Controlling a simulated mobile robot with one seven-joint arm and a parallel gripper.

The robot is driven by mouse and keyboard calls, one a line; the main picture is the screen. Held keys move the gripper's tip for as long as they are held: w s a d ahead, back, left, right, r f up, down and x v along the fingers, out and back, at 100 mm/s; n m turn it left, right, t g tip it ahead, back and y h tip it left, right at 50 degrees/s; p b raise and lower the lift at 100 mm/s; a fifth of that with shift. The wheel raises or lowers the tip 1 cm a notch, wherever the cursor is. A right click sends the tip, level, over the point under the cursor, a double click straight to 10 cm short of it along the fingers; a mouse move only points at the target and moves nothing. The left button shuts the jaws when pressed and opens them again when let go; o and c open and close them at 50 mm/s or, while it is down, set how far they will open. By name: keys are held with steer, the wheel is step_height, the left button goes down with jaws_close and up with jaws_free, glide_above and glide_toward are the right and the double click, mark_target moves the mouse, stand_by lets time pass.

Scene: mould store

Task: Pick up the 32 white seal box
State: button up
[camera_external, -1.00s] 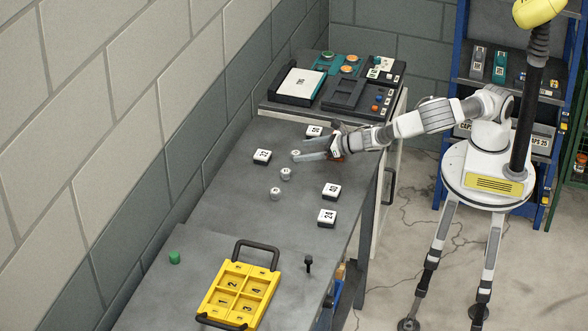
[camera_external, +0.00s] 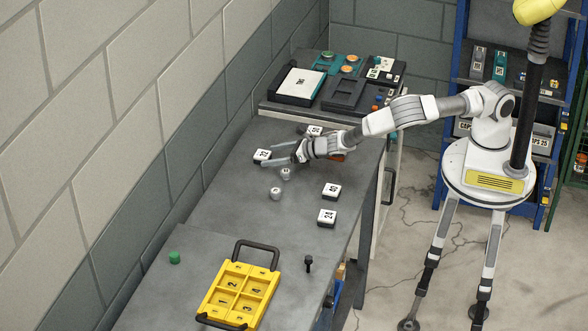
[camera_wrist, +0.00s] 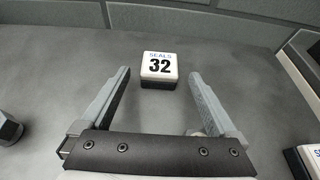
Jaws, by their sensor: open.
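The 32 white seal box (camera_wrist: 159,66) is a small box with a white top reading "SEALS 32" and a dark base. In the wrist view it sits just beyond my gripper (camera_wrist: 160,88), roughly centred between the two fingertips. In the external view the box (camera_external: 262,156) lies on the grey bench near the wall. My gripper (camera_external: 278,154) is open and empty, low over the bench, with its fingers pointing left at the box. From that view I cannot tell whether a fingertip touches it.
Boxes marked 40 (camera_external: 332,191) and 24 (camera_external: 327,217) lie nearer the bench's right edge. Another box (camera_external: 315,130) sits behind my gripper. Small grey hex pieces (camera_external: 275,193) stand in front. A yellow tray (camera_external: 240,293) is at the near end. The wall (camera_external: 170,170) runs along the left.

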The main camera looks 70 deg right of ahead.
steer(key=shift+x, duration=1.05)
steer(key=shift+c, duration=0.2)
steer(key=c, duration=1.4)
